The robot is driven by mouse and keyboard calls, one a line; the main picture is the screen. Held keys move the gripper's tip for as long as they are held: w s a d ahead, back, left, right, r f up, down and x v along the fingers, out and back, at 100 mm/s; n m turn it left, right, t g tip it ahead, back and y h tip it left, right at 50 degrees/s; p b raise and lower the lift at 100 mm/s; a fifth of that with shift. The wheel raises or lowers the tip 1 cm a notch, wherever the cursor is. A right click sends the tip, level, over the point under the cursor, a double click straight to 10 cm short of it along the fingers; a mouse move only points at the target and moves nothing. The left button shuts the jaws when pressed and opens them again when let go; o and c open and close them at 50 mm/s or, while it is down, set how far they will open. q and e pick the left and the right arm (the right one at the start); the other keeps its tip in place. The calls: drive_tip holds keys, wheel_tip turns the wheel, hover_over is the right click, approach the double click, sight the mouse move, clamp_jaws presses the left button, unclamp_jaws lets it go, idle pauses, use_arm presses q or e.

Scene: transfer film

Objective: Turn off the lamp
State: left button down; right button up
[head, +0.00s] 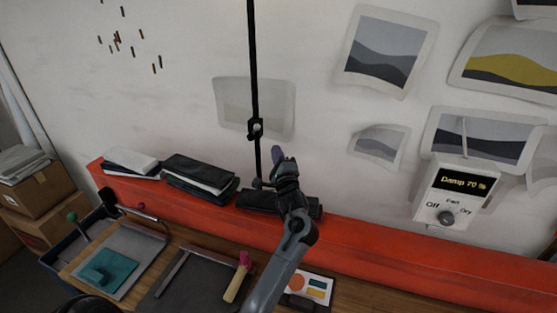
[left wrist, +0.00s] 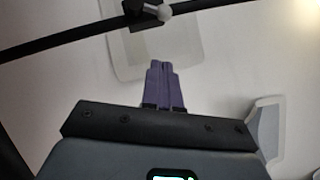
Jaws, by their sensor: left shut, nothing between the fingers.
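A thin black lamp pole (head: 254,70) rises in the head view from a dark base area on the red ledge and leaves the top of the picture. A black clamp with a pale round knob (head: 257,128) sits midway up it. The knob also shows in the left wrist view (left wrist: 164,13), with the pole crossing at a slant. The lamp's shade and bulb are out of view. My left gripper (head: 277,154) points up just right of the pole, below the knob. Its purple fingers (left wrist: 164,86) are together and empty, apart from the knob. My right gripper is out of view.
A red ledge (head: 390,250) runs along the wall, with dark stacks (head: 197,174) to the left. A white dial box (head: 452,196) reading "Damp 70 %" hangs at right. Cardboard boxes (head: 35,192) stand left.

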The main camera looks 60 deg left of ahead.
sight(254, 131)
use_arm(q)
drive_tip(key=a+r+p, duration=0.1)
drive_tip(key=a+r, duration=0.2)
drive_tip(key=a, duration=0.5)
drive_tip(key=shift+s, duration=0.35)
